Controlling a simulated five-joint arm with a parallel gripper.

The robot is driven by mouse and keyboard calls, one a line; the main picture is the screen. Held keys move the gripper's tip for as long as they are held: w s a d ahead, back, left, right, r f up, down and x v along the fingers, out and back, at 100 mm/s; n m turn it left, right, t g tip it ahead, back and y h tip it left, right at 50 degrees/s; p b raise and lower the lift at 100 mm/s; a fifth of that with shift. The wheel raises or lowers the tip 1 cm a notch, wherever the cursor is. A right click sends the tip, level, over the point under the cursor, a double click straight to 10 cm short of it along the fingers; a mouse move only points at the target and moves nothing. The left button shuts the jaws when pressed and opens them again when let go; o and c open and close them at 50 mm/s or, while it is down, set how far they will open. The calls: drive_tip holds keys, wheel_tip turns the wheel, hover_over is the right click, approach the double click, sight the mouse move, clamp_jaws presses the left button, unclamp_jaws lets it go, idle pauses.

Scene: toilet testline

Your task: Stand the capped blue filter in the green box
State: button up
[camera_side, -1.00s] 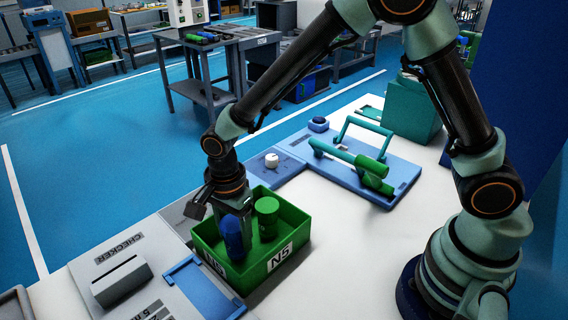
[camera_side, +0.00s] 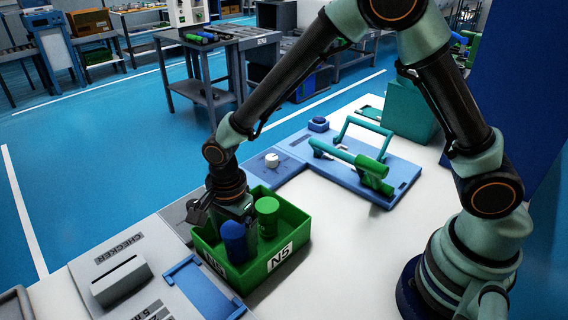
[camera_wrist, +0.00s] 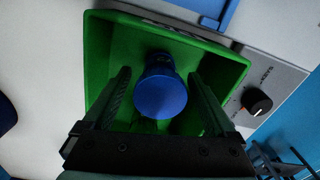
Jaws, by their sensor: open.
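The capped blue filter (camera_side: 235,241) stands upright inside the green box (camera_side: 262,271), near its front left part. In the wrist view the blue filter (camera_wrist: 160,92) shows end-on between my two fingers, with a gap on each side. The green box (camera_wrist: 98,55) surrounds it in that view. My gripper (camera_side: 236,222) points down into the box and is open around the filter. In the wrist view my gripper's fingers (camera_wrist: 162,98) are spread and do not appear to touch it. The filter's lower end is hidden by the box wall.
A green cylinder (camera_side: 267,216) stands in the same box, right beside my gripper. A blue fixture plate with a green tube (camera_side: 352,160) lies to the right. The checker panel (camera_side: 122,262) is at the left. White table (camera_side: 330,255) is clear to the box's right.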

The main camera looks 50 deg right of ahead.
wheel_tip(320, 180, up, 11)
drive_tip(key=shift+r, duration=0.1)
drive_tip(key=shift+d+r, duration=0.2)
drive_tip(key=shift+r, duration=0.4)
drive_tip(key=s+d+r+n+t, duration=0.2)
drive_tip(key=s+d+r+n, duration=0.2)
drive_tip(key=d+n, duration=0.4)
drive_tip(key=s+d+r+n+t, duration=0.3)
drive_tip(key=d+n, duration=0.4)
drive_tip(key=d, duration=0.3)
drive_tip(key=shift+s+d+r+n+t, duration=0.3)
drive_tip(key=shift+s+r+n, duration=0.15)
drive_tip(key=shift+r, duration=0.5)
